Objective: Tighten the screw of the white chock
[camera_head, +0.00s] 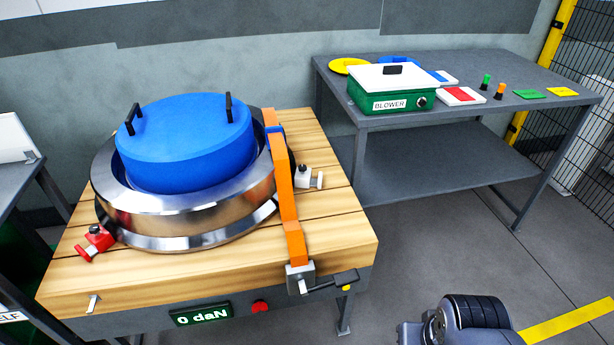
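The white chock (304,175) sits on the wooden table top to the right of the steel wheel ring (190,216). Its screw (319,180) sticks out on its right side. A red chock (97,238) with its own screw sits at the ring's lower left. A blue disc (184,140) with two black handles lies in the ring, its top above the rim. At the bottom right, a grey and black part of my own arm (470,318) shows over the floor. My gripper's fingers are not visible.
An orange strap (287,190) crosses the table beside the ring, with a ratchet lever (330,282) at the front edge. The display (200,313) reads 0 daN. A grey table (450,118) with a green blower box (390,92) stands behind right. Floor between is clear.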

